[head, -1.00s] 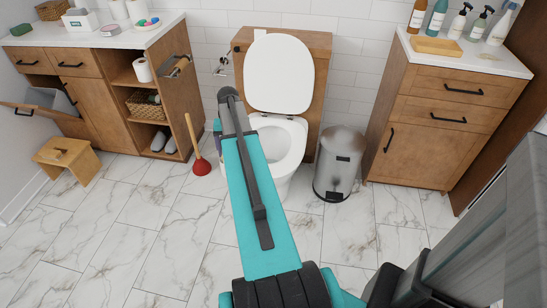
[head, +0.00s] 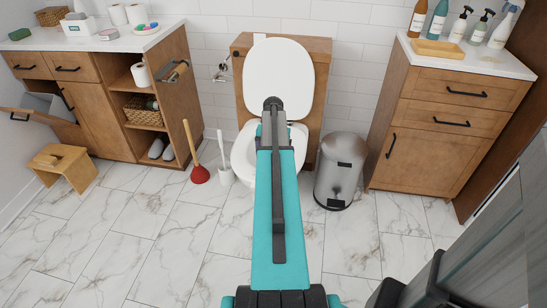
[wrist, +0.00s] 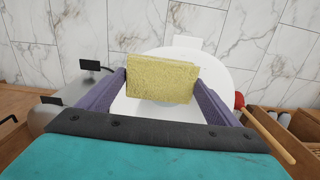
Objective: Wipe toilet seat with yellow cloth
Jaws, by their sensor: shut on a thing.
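The toilet's lid (head: 280,78) is raised against the wooden tank. The white toilet seat (head: 242,156) is down on the bowl, partly hidden by my arm in the head view. It also shows in the wrist view (wrist: 213,73) beneath and beyond the fingers. The yellow cloth (wrist: 160,80), a thick textured block, is held between the purple fingers of my gripper (wrist: 162,88). My gripper is shut on it, over the toilet. Whether the cloth touches the seat cannot be told. In the head view the arm hides the cloth.
A metal bin (head: 338,178) stands right of the toilet. A plunger (head: 197,160) and a toilet brush (head: 223,165) stand to its left. Wooden cabinets flank both sides, with a stool (head: 62,165) at far left. The marble floor in front is clear.

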